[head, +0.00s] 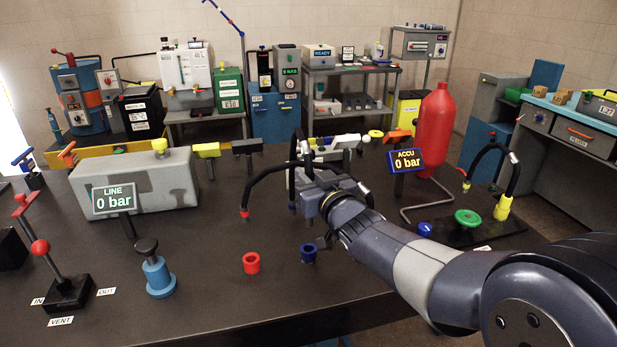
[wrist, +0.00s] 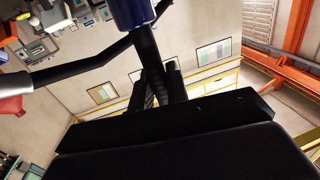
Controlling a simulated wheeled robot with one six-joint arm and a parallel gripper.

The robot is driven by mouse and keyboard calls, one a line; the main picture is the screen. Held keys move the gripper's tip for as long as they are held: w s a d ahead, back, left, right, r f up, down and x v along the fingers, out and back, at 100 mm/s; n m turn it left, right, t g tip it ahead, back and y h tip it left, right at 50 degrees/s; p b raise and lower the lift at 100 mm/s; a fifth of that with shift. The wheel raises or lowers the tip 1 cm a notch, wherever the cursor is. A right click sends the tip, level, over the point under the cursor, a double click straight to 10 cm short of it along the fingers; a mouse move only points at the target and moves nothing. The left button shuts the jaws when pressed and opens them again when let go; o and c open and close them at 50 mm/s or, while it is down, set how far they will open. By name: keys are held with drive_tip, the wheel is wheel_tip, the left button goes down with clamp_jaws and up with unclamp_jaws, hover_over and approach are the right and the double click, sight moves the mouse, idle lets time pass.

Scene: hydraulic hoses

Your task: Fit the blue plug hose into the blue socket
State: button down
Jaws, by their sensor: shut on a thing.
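My gripper (head: 306,190) is shut on the blue plug hose, a black hose whose small blue end (head: 292,207) shows just below and left of the jaws. In the wrist view, a dark blue cylinder, which looks like the blue plug (wrist: 132,14), is cut off by the top edge, beyond the dark fingers (wrist: 160,88). The blue socket (head: 308,254) stands upright on the dark table, below and slightly right of the plug, with a clear gap between them. Part of the hose is hidden behind my gripper.
A red socket (head: 251,263) stands left of the blue one. A black hose with a red plug (head: 244,213) hangs above it. A blue pedestal with a black knob (head: 158,275) is further left. The red accumulator bottle (head: 432,130) and green handwheel (head: 467,218) are to the right.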

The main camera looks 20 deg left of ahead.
drive_tip(key=shift+f+b, duration=2.45)
drive_tip(key=shift+f, duration=0.4)
drive_tip(key=shift+f+b, duration=0.1)
drive_tip(key=shift+b, duration=0.25)
drive_tip(key=shift+f+b, duration=0.3)
drive_tip(key=shift+f, duration=0.05)
drive_tip(key=shift+f+b, duration=1.6)
drive_tip(key=shift+f, duration=0.2)
drive_tip(key=c, duration=1.3)
unclamp_jaws()
drive_tip(key=v, duration=1.1)
drive_tip(key=shift+w+a, duration=0.1)
